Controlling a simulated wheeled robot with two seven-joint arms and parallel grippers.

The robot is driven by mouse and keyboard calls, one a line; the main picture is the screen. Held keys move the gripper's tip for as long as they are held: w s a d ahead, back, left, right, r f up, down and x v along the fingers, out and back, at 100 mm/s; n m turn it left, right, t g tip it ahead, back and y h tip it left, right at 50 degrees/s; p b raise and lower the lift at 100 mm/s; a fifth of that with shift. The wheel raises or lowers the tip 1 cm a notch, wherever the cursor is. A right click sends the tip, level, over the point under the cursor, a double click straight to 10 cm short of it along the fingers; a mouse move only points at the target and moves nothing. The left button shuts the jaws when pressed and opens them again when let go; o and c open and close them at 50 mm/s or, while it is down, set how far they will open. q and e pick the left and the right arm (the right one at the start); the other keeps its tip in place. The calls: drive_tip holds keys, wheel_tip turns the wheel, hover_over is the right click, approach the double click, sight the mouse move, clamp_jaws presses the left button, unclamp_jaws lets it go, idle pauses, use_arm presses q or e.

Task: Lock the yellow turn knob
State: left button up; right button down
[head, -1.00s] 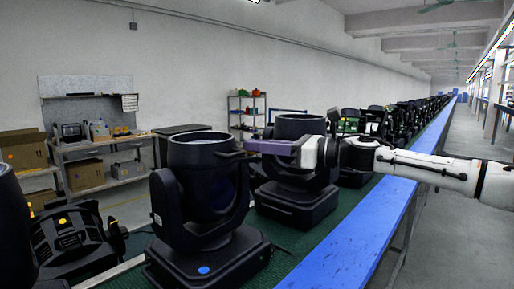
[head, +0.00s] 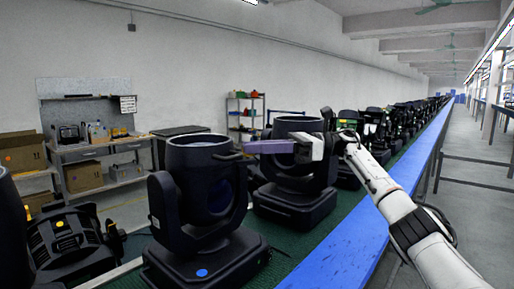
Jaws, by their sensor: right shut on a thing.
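The nearest par can (head: 197,190) is a dark moving-head light, upright in its yoke on a square base with a blue dot. My right gripper (head: 246,148) reaches in from the right and its purple-grey fingers are shut at the top of the can's right yoke arm. The yellow turn knob is not clearly seen; the fingertips hide the spot, and what they hold there appears to be the knob. My left gripper is not in view.
A second par can (head: 296,180) stands just behind my right gripper, with a long row of others beyond. They stand on a green belt (head: 318,225) with a blue edge rail (head: 375,215). A workbench (head: 100,155) is at the left. The right aisle is open floor.

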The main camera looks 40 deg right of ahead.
drive_tip(key=shift+w+d+r+n+g+y, duration=0.1)
drive_tip(key=shift+r+n+g+y, duration=0.2)
drive_tip(key=shift+n+g+y, duration=0.4)
idle(0.4)
drive_tip(key=c, duration=2.2)
unclamp_jaws()
drive_tip(key=shift+f, duration=0.1)
